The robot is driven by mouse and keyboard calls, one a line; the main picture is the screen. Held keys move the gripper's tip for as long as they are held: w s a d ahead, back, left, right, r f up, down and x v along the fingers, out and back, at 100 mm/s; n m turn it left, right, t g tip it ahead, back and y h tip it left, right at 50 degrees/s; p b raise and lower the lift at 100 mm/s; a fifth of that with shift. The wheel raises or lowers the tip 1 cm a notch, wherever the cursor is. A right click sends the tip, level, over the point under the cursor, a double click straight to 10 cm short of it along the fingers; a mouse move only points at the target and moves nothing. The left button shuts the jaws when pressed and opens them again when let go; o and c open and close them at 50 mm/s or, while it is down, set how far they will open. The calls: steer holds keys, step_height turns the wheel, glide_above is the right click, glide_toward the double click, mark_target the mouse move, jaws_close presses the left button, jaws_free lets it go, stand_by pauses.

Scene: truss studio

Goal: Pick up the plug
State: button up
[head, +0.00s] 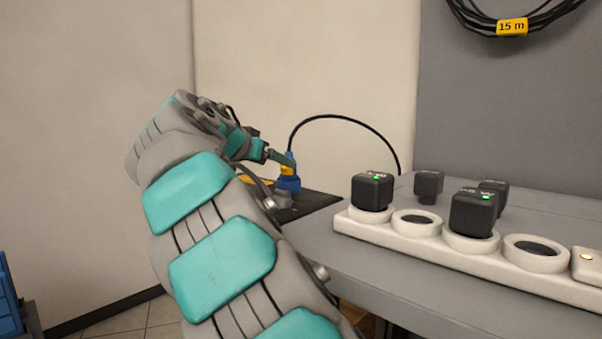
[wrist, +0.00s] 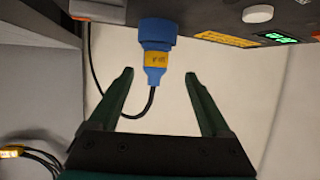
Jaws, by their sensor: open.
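The plug (head: 289,184) is blue with a yellow label and a black cable, and stands upright on a dark panel at the table's far left end. In the wrist view the plug (wrist: 155,33) shows upside down, its wide blue part against the dark panel. My gripper (head: 279,158) is at the plug's upper part in the head view. In the wrist view my gripper (wrist: 159,74) is open, with a finger on each side of the plug's narrow cable end. A gap shows on both sides, and nothing is held. My arm hides part of the panel.
A white socket strip (head: 395,232) with black adapters (head: 473,213) lies on the grey table (head: 562,208) to the right. The dark panel (head: 312,203) bears yellow labels. The plug's black cable (head: 345,118) arches right behind the table. A coiled cable (head: 480,22) hangs above.

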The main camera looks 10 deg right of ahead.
mark_target(289, 171)
steer(key=x, duration=0.7)
steer(key=shift+s+d, duration=0.1)
steer(key=shift+d, duration=0.25)
steer(key=shift+c, duration=0.2)
jaws_close()
